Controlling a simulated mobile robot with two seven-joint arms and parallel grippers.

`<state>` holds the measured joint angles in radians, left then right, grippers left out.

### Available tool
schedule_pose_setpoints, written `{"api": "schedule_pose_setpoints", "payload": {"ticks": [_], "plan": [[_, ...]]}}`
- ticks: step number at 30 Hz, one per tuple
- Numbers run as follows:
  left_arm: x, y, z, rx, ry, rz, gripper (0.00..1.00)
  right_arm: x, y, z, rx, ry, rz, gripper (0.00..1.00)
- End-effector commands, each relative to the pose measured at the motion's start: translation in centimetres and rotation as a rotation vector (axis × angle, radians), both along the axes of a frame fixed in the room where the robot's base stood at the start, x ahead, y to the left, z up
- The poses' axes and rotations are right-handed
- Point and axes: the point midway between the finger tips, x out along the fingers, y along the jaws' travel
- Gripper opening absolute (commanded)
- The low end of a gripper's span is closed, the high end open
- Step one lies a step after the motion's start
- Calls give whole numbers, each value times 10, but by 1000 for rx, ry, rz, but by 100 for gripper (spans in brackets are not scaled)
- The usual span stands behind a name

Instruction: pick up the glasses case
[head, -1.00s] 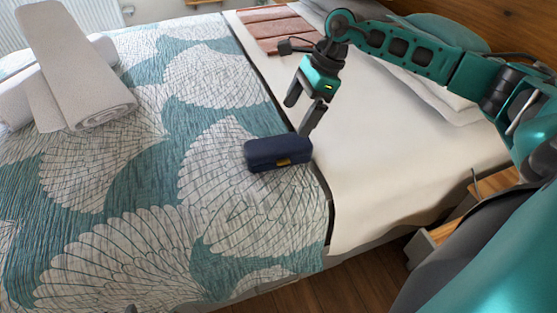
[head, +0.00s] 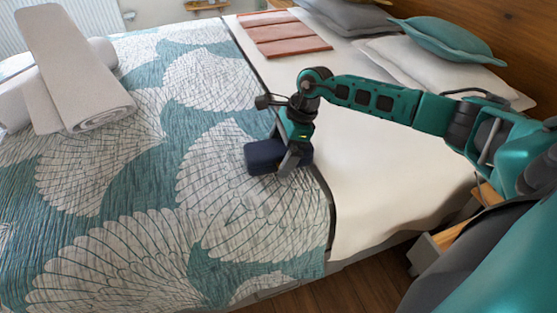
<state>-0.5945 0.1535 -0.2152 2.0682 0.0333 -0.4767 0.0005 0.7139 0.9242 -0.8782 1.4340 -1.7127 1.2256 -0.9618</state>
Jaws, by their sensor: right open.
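The glasses case (head: 262,157) is a dark blue box lying on the patterned bedspread, near the edge where it meets the white sheet. My right gripper (head: 285,160) is down at the case, with its near finger in front of the case's right part. The other finger is hidden, on the far side or behind the hand. The jaws are open around the case, and I cannot tell whether they touch it. The case's clasp is hidden. My left gripper is not in view.
Rolled white towels (head: 82,85) lie at the upper left of the bed. Grey, white and teal pillows (head: 445,40) rest by the wooden headboard. A bedside table (head: 432,248) stands at the right. The bedspread around the case is clear.

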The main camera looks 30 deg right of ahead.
Motion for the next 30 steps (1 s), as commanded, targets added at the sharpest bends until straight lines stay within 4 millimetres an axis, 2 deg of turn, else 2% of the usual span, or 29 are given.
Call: {"api": "schedule_pose_setpoints", "payload": {"ticks": [8,19,28,29,30], "plan": [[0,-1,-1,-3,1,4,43,1,1,-4,-1,-2,-1,98],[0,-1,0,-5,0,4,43,1,1,-3,-1,-2,-1,63],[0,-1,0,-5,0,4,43,1,1,0,0,-3,0,62],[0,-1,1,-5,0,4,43,1,1,1,0,-3,0,57],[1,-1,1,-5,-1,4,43,2,1,4,1,-4,1,57]]}}
